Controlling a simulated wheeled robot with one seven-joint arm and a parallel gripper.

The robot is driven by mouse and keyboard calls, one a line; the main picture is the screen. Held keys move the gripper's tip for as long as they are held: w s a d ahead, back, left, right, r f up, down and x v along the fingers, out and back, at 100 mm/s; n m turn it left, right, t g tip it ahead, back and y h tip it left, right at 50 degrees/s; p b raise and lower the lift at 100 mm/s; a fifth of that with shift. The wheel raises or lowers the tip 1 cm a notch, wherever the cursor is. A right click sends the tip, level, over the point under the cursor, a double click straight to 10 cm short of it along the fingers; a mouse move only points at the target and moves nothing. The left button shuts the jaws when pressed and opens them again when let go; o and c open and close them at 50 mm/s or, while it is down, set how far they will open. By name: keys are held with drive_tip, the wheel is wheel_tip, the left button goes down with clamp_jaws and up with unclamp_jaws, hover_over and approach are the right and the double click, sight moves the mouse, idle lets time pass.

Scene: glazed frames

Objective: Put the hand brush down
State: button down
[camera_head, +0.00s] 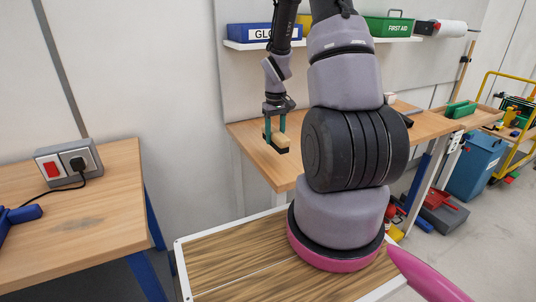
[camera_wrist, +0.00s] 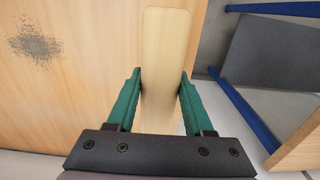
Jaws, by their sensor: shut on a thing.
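The hand brush has a pale wooden back (camera_head: 281,139) with dark bristles beneath it. My gripper (camera_head: 275,128) has green fingers closed on its two sides. In the wrist view the brush's long wooden back (camera_wrist: 165,45) runs up the middle between the green fingers (camera_wrist: 160,90). The bristles are hidden there. In the head view the brush appears over the left end of the wooden workbench (camera_head: 247,133). I cannot tell whether the bristles touch the top. In the wrist view a bare wooden top (camera_wrist: 80,75) with a dark stain lies left of the brush, its edge close to the brush.
A blue gloves box (camera_head: 248,33) and a green first aid box (camera_head: 389,27) stand on the shelf above. A green holder (camera_head: 461,109) sits farther right on the bench. A wooden table (camera_head: 70,220) with a socket box (camera_head: 68,164) stands at left.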

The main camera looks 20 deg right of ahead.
sight(276, 131)
drive_tip(key=shift+f, duration=2.95)
drive_tip(key=shift+f, duration=0.1)
drive_tip(key=shift+c, duration=1.4)
unclamp_jaws()
wheel_tip(276, 131, up, 12)
drive_tip(key=shift+r, duration=0.15)
drive_tip(key=s+a+r+m+t, duration=0.1)
drive_tip(key=s+a+r+t, duration=0.15)
drive_tip(key=r, duration=0.75)
drive_tip(key=s+a+r+m+t+y, duration=0.1)
drive_tip(key=s+a+r+t, duration=0.1)
drive_tip(key=s+a+r, duration=0.3)
drive_tip(key=s+a+r+m+t+y, duration=0.1)
drive_tip(key=s+a+r, duration=0.4)
drive_tip(key=s+r, duration=0.7)
drive_tip(key=shift+a+r+m+t, duration=0.4)
drive_tip(key=shift+r+m+t, duration=0.2)
drive_tip(key=shift+m+t, duration=0.25)
